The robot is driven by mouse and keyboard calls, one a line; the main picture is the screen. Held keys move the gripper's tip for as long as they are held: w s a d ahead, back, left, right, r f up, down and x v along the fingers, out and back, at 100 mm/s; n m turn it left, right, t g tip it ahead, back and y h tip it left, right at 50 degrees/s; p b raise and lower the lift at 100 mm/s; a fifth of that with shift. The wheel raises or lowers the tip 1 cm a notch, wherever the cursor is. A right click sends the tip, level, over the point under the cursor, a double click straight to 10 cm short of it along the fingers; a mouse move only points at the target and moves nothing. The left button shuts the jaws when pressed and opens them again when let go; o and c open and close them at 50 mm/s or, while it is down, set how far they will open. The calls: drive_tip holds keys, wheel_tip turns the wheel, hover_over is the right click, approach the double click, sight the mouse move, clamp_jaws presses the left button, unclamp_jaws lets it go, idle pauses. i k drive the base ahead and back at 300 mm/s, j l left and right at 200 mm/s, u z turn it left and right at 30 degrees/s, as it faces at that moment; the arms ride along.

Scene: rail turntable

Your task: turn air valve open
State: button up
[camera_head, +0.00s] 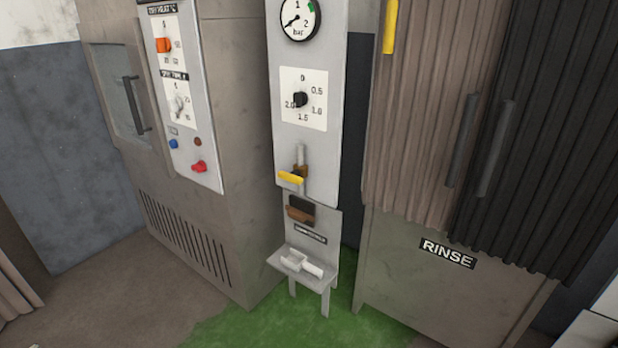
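The air valve shows as a brass fitting with a yellow lever handle (291,178) on the lower part of a tall grey panel (308,150). A grey pipe rises from the fitting. The yellow lever lies roughly sideways, across the pipe, pointing left. Above it on the panel are a black regulator knob (300,100) with a numbered scale and a round pressure gauge (300,18) marked in bar. The gauge needle points to the lower left, near its low end. My gripper is not in view.
A small bench (303,268) with a white item on it stands below the panel. A dryer cabinet (220,190) with knobs stands left, a RINSE cabinet (440,285) with dark strip curtains right. Green floor (255,325) lies in front.

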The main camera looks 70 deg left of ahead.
sight(294, 176)
drive_tip(key=u, duration=2.5)
drive_tip(key=i+j+z, duration=0.1)
drive_tip(key=i+j, duration=0.2)
drive_tip(key=i+j+z, duration=0.1)
drive_tip(key=i+j, duration=0.2)
drive_tip(key=i, duration=0.25)
